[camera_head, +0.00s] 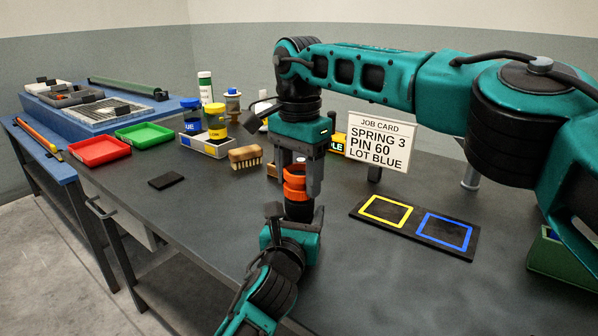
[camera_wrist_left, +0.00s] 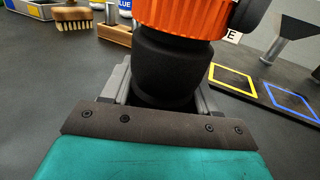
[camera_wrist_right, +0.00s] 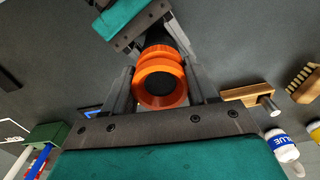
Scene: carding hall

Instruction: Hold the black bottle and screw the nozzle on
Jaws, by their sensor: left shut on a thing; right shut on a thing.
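The black bottle (camera_head: 298,211) stands upright in my left gripper (camera_head: 296,218), which comes up from the front and is shut around its body. The left wrist view shows the dark bottle (camera_wrist_left: 172,68) between the jaws. The orange nozzle (camera_head: 295,186) is directly on top of the bottle, with no gap visible in the left wrist view (camera_wrist_left: 185,14). My right gripper (camera_head: 299,178) points down from above and is shut on the nozzle. The right wrist view shows the orange ring (camera_wrist_right: 160,82) between its fingers. The thread is hidden, so I cannot tell how far it is screwed.
A board with yellow and blue squares (camera_head: 412,231) lies to the right, below a job card (camera_head: 381,142). The table's front left is mostly clear.

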